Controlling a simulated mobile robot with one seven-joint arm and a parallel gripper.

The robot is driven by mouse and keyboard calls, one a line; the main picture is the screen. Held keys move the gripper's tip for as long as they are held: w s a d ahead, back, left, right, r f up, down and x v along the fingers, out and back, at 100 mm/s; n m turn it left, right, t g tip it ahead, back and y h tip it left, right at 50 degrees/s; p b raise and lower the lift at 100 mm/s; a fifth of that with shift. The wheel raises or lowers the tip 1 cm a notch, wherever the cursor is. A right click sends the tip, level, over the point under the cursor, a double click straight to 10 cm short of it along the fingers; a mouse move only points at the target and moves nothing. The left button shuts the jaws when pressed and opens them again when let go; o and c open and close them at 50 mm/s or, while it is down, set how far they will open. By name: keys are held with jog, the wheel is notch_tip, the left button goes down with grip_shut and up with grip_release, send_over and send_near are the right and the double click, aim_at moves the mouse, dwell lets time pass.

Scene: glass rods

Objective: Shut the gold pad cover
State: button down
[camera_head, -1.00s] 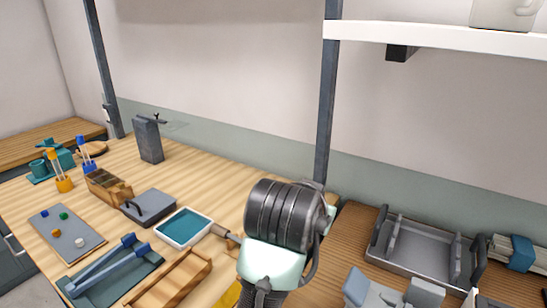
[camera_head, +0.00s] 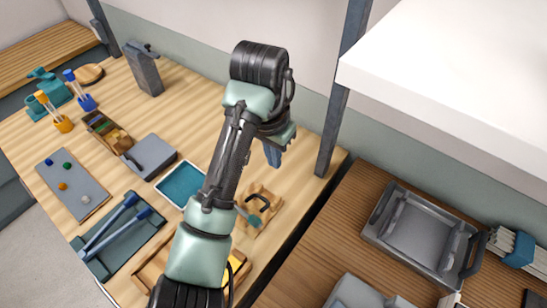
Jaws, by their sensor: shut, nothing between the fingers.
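A gold-yellow piece (camera_head: 235,265) shows at the bottom centre, mostly hidden under my arm. I cannot tell whether it is the pad or its cover, nor how far the cover stands open. My gripper (camera_head: 272,155) points down over the right part of the light wooden bench, well behind the yellow piece. Its blue-grey fingers are shut and empty, apart from any object. A wooden block with a dark curved handle (camera_head: 259,201) lies between the two, nearer the front than the gripper.
A teal-lined tray (camera_head: 181,185) and a grey box (camera_head: 150,156) lie left of my arm. A dark teal tray with blue bars (camera_head: 120,235) is at front left. A dark post (camera_head: 332,130) and white shelf (camera_head: 455,80) stand right. A grey metal tray (camera_head: 417,228) sits on the darker bench.

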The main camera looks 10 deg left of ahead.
aim_at(253, 222)
notch_tip(253, 222, down, 8)
jog(key=s+p, duration=0.2)
jog(key=p, duration=0.1)
jog(key=shift+s+a, duration=0.2)
jog(key=shift+a, duration=0.25)
